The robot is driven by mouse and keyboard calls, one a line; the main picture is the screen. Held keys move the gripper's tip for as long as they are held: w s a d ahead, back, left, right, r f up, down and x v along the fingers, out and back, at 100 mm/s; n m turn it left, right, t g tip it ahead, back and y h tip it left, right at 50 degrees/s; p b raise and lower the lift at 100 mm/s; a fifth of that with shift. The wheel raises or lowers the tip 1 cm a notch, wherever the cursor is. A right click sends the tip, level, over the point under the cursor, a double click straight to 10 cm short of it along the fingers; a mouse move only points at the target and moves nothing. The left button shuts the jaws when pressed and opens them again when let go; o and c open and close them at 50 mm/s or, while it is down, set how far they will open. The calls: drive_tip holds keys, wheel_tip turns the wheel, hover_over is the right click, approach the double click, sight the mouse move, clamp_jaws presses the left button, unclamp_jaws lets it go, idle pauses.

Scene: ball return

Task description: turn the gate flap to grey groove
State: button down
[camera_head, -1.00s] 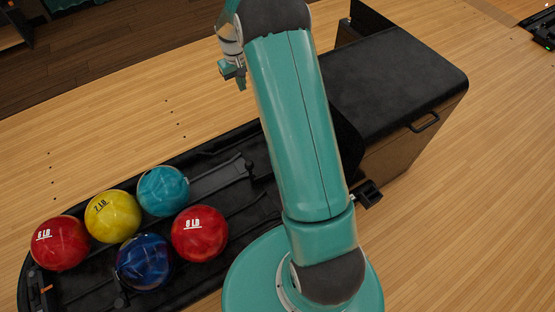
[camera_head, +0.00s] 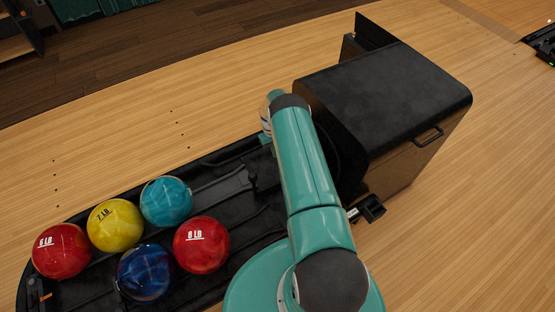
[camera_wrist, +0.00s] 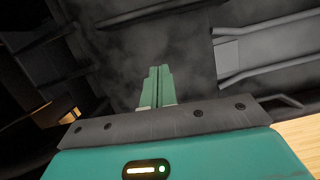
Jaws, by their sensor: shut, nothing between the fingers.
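The grey groove (camera_head: 222,188) is a lighter grey strip in the black ball return tray (camera_head: 205,160), right of the teal ball. It also shows at the right of the wrist view (camera_wrist: 275,48). My gripper (camera_wrist: 157,84) is shut and empty, its green fingers together over the dark tray surface. In the head view my gripper (camera_head: 265,138) is low over the tray's far edge, right of the grey groove's end, partly behind my arm. I cannot clearly pick out the gate flap; my arm covers part of that end of the tray.
Several bowling balls, including a teal one (camera_head: 166,202) and a red one (camera_head: 202,244), rest at the tray's left. The black-topped ball return housing (camera_head: 390,95) stands right of my arm. Open wooden floor (camera_head: 130,120) lies beyond the tray.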

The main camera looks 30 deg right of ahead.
drive_tip(key=x, duration=0.8)
drive_tip(key=shift+f, duration=0.15)
drive_tip(key=shift+s+f, duration=0.15)
drive_tip(key=shift+s, duration=0.05)
drive_tip(key=shift+s+a, duration=0.15)
drive_tip(key=shift+s, duration=0.75)
drive_tip(key=shift+s+a, duration=0.1)
drive_tip(key=shift+s, duration=0.85)
drive_tip(key=shift+s, duration=0.15)
drive_tip(key=s+m, duration=0.1)
drive_tip(key=s, duration=0.1)
drive_tip(key=s+m, duration=0.1)
drive_tip(key=m, duration=0.1)
drive_tip(key=s+a+m+y, duration=0.1)
drive_tip(key=s, duration=0.1)
drive_tip(key=shift+s+m, duration=0.4)
